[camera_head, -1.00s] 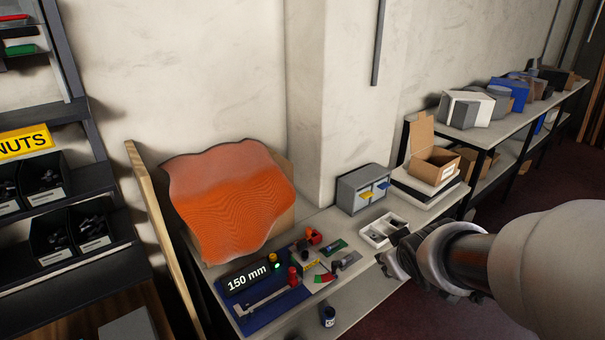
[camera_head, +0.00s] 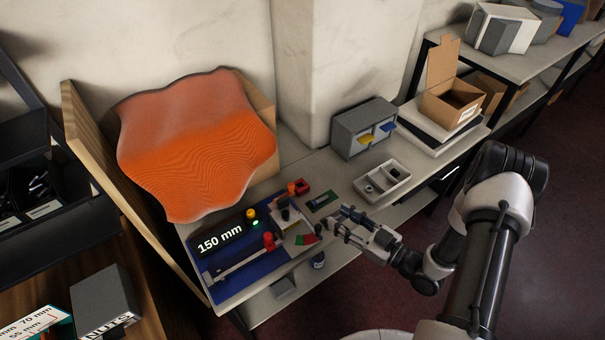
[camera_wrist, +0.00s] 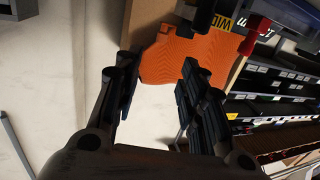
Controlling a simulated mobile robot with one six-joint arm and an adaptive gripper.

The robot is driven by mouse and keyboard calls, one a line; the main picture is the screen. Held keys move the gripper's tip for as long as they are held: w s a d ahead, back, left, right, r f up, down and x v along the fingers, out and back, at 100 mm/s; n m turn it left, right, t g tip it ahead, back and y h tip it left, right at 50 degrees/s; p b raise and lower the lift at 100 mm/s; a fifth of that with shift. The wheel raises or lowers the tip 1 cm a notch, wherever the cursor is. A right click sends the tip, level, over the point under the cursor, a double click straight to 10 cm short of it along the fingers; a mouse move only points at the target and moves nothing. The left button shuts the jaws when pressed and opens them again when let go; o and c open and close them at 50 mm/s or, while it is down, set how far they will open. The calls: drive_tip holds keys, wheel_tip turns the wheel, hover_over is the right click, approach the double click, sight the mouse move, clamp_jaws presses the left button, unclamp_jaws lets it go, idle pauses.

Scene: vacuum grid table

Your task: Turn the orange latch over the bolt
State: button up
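A small orange-red part (camera_head: 299,187) sits at the back of the tools on the table in the head view; it is too small to tell whether it is the latch. I cannot make out the bolt. My gripper (camera_head: 338,222) is over the table's front edge, to the right of and in front of that part. In the wrist view its two fingers (camera_wrist: 158,92) stand apart with nothing between them, so it is open and empty.
A large wavy orange panel (camera_head: 195,150) leans at the back left. A blue board (camera_head: 238,283) holds a caliper-like tool, a red knob (camera_head: 269,240) and a "150 mm" display (camera_head: 220,239). A white divided tray (camera_head: 382,182) and a grey drawer box (camera_head: 364,128) stand right.

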sight(293, 187)
drive_tip(key=b+x, duration=0.1)
drive_tip(key=x, duration=0.4)
drive_tip(key=b+x, duration=0.1)
drive_tip(key=x, duration=0.5)
drive_tip(key=b+x, duration=0.1)
drive_tip(key=x, duration=0.5)
drive_tip(key=shift+a+r+b, duration=0.25)
drive_tip(key=shift+r+b, duration=0.1)
drive_tip(key=shift+b, duration=0.05)
drive_tip(key=shift+c, duration=0.5)
drive_tip(key=shift+s, duration=0.1)
clamp_jaws()
